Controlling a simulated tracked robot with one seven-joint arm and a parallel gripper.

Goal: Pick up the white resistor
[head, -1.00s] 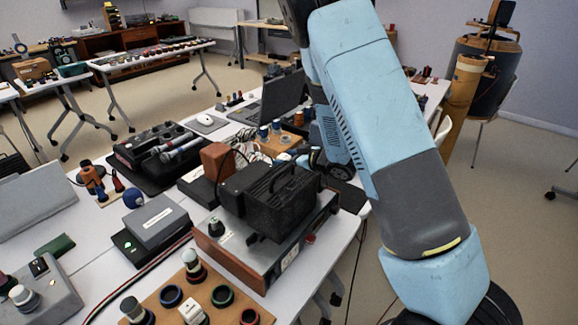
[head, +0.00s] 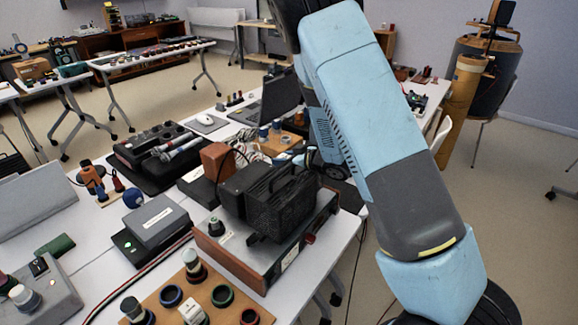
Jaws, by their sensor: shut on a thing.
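A small white block-shaped part (head: 194,312) sits on a wooden board (head: 172,286) at the bottom of the head view, among dark round sockets with coloured rings. I cannot tell whether this part is the white resistor. No other piece is clearly recognisable as it. My light blue and grey arm crosses the right half of the view and runs out at the bottom edge. My gripper is outside the picture, so its jaws and anything in them are hidden.
A black device (head: 272,202) stands on a wood-sided box (head: 268,250) near the table's right edge. A grey box (head: 156,221), a laptop (head: 278,97) and a green piece (head: 55,246) share the white table. Open floor lies to the right.

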